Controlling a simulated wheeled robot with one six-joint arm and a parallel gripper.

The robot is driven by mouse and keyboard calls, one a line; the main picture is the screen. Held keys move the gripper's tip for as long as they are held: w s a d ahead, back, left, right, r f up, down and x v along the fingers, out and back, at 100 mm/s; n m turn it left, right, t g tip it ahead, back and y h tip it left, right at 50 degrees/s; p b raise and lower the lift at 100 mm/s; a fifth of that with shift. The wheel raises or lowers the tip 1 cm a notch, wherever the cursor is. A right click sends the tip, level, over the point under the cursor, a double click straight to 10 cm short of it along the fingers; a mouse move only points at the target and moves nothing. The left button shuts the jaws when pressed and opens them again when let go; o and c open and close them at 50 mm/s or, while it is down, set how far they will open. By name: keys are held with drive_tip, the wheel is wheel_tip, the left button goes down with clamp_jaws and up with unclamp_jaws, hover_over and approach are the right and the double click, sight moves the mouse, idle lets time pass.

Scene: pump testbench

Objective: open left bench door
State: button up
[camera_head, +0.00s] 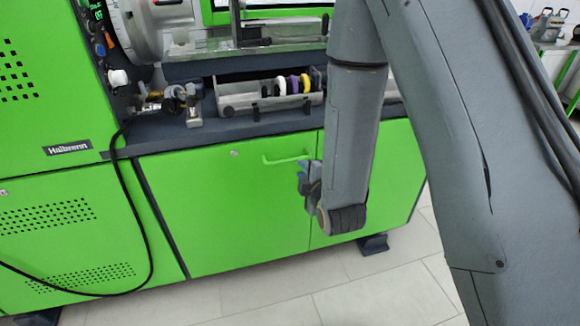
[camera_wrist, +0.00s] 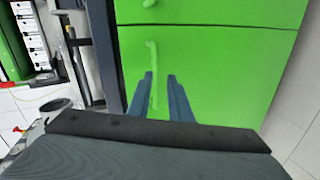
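The left bench door (camera_head: 215,210) is a flat green panel, shut flush in the bench front. Its green bar handle (camera_head: 287,158) sits near its top right corner, with a small round lock (camera_head: 234,153) to the left. My gripper (camera_head: 307,184) is in front of the bench near the seam between the doors, partly hidden by my arm. In the wrist view, the two fingers of my gripper (camera_wrist: 160,75) are apart and empty. The door handle (camera_wrist: 152,52) runs lengthwise and appears between the fingertips, closer to the left finger. I cannot tell the remaining distance.
The right bench door (camera_head: 385,185) is green and partly behind my arm; its handle (camera_wrist: 148,3) shows in the wrist view. A tray with rings (camera_head: 265,98) stands on the bench top. A black cable (camera_head: 135,210) hangs at the left. The tiled floor (camera_head: 350,295) in front is clear.

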sight(291, 161)
drive_tip(key=shift+w+a+f+n+t+y, duration=0.2)
drive_tip(key=shift+w+a+f+n, duration=0.3)
drive_tip(key=shift+w, duration=0.7)
drive_tip(key=shift+w+a+f+n+t+y, duration=0.1)
drive_tip(key=shift+w+a+n+t, duration=0.1)
drive_tip(key=shift+w+a, duration=0.8)
drive_tip(key=shift+w+a+f+n+t+y, duration=0.1)
drive_tip(key=shift+w+a+f+n+t, duration=0.2)
drive_tip(key=shift+w, duration=1.15)
clamp_jaws()
